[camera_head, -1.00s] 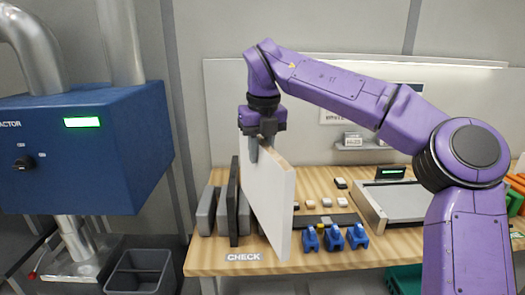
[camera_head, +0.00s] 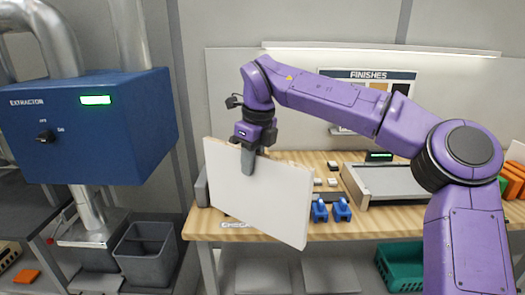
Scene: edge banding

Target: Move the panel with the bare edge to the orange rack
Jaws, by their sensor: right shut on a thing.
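A white panel (camera_head: 258,200) hangs tilted in front of the wooden workbench, its broad face toward me and its right end lower. My right gripper (camera_head: 248,168) is shut on its upper edge. I cannot tell from here which of its edges are bare. Part of the orange rack (camera_head: 515,178) shows at the far right edge, beyond my right arm. My left gripper is not in view.
The workbench (camera_head: 440,222) holds blue clamps (camera_head: 331,210), a grey tray-like device (camera_head: 385,184) and small blocks. A green crate (camera_head: 398,262) sits below it. A blue extractor (camera_head: 90,130) and grey bins (camera_head: 147,252) stand at the left.

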